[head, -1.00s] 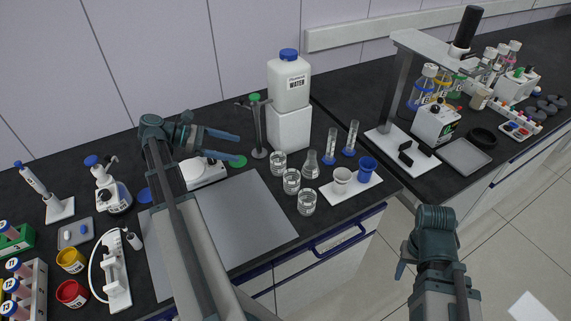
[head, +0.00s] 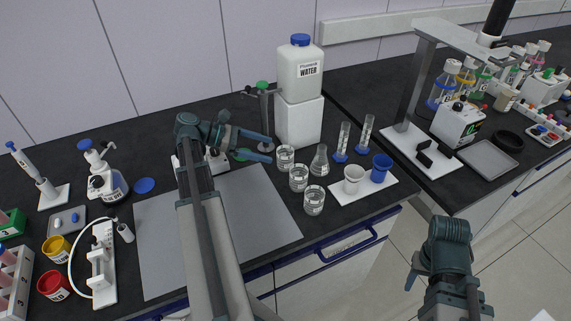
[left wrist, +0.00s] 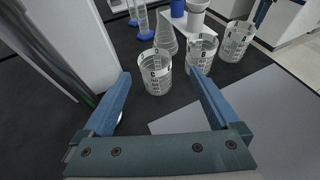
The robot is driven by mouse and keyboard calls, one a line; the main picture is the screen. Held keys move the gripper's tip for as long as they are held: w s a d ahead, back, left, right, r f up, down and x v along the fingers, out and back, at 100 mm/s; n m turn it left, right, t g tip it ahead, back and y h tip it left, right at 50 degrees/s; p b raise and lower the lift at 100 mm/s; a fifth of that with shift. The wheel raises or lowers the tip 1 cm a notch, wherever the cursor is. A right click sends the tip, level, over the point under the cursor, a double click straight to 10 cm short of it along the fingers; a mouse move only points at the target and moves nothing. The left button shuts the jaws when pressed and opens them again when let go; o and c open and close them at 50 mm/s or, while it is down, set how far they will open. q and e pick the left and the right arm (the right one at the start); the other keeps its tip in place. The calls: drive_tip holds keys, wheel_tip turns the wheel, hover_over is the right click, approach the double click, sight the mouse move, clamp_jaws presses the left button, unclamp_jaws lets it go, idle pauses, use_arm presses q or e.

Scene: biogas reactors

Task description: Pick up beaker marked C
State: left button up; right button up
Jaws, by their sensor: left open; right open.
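The beaker marked C (left wrist: 156,75) is clear glass and upright on the dark bench. In the head view it appears to be the rearmost beaker (head: 285,158) of a row of three. My left gripper (head: 270,149) is open and points at this beaker from the left. In the left wrist view the beaker stands just ahead, between the lines of the two blue fingers, and nothing is gripped. Two similar beakers stand beyond it, one marked B (left wrist: 203,52) and another (left wrist: 238,42). My right gripper (head: 411,279) is open and empty, away from the bench at the lower right.
A white water container (head: 300,75) on a white block (head: 299,122) stands close behind the beakers. A stand (head: 263,115), a conical flask (head: 320,162) and two cylinders are nearby. A white tray (head: 347,194) with two cups lies right. A grey mat (head: 258,215) is bare in front.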

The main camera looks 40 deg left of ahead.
sight(285, 159)
use_arm(q)
drive_tip(key=shift+x, duration=1.2)
drive_tip(key=shift+w+d+f+b, duration=1.25)
drive_tip(key=shift+w+f+b, duration=0.15)
drive_tip(key=shift+w+b, duration=0.2)
drive_tip(key=shift+w+d, duration=0.15)
drive_tip(key=shift+d, duration=0.05)
drive_tip(key=c, duration=1.4)
drive_tip(key=shift+c, duration=0.2)
drive_tip(key=shift+r, duration=0.15)
